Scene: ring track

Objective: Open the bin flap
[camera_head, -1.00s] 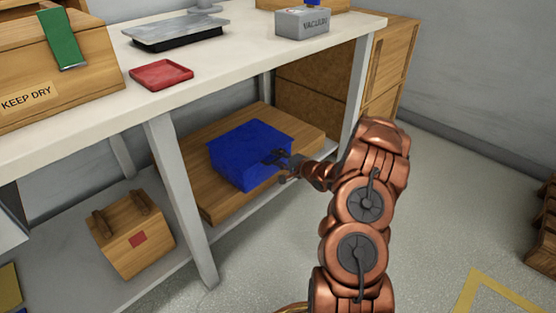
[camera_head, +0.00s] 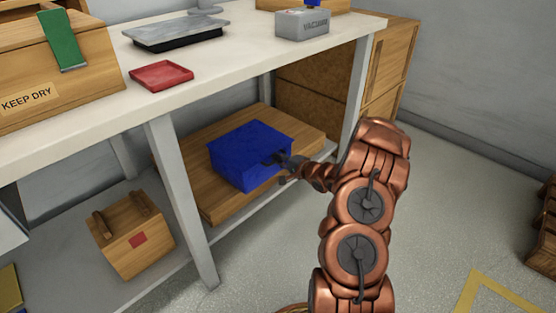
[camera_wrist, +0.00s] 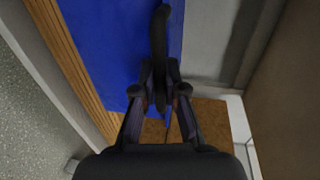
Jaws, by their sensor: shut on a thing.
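The blue bin (camera_head: 245,155) sits on a wooden board on the low shelf under the workbench. In the wrist view its blue face (camera_wrist: 105,50) fills the upper middle. My gripper (camera_head: 284,166) is at the bin's right front side, at the end of my copper arm. In the wrist view my gripper (camera_wrist: 161,95) is shut on a dark curved handle (camera_wrist: 160,35) in front of the blue face. The fingers hide part of the handle and of the bin. I cannot tell clearly whether the flap stands ajar.
The wooden board (camera_head: 215,208) lies under the bin. A workbench leg (camera_head: 185,205) stands left of it, with a wooden box (camera_head: 130,235) beyond. The bench top (camera_head: 100,112) overhangs the shelf.

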